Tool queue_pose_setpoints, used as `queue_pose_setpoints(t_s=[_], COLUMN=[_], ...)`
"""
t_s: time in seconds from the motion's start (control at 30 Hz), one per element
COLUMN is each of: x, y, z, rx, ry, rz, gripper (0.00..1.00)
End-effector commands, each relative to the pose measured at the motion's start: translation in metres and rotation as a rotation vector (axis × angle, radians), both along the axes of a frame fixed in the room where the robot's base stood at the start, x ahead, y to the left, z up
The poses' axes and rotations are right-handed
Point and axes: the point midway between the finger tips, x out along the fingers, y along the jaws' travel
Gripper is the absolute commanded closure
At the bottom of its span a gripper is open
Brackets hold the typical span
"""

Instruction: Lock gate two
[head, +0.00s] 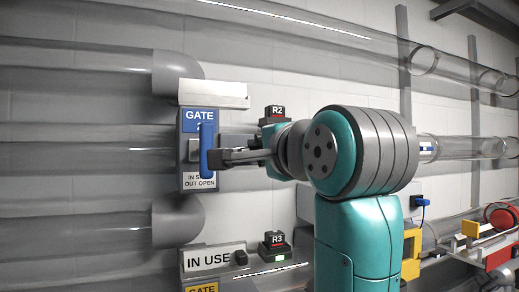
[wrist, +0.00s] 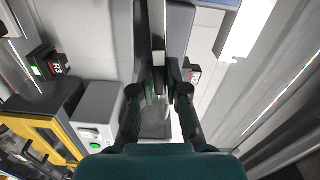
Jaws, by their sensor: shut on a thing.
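The gate box (head: 189,125) is on the wall at centre left in the head view, with a blue "GATE" label whose number I cannot read. A blue upright handle (head: 207,165) stands out from its front. A lower label reads in part "IN S…" and "OUT OPEN"; the rest is hidden.
A white plate (head: 213,94) juts out above the gate box. Small units marked R2 (head: 274,114) and R3 (head: 274,245) are on the wall to its right. An "IN USE" sign (head: 213,257) is below. Clear tubes run along the wall. A red-and-yellow fixture (head: 480,240) is at far right.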

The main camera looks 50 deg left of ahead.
Motion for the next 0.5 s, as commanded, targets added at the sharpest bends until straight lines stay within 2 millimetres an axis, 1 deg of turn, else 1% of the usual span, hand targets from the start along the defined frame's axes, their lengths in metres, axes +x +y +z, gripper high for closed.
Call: queue_pose_setpoints(t_s=[0.2,0.5], x=[0.0009,0.0010], y=[-0.0004,-0.0004], z=[-0.0013,-0.0017], rx=[0.038,0.058], ry=[0.096,0.146], rz=[-0.002,-0.002], gripper=[1.00,1.00])
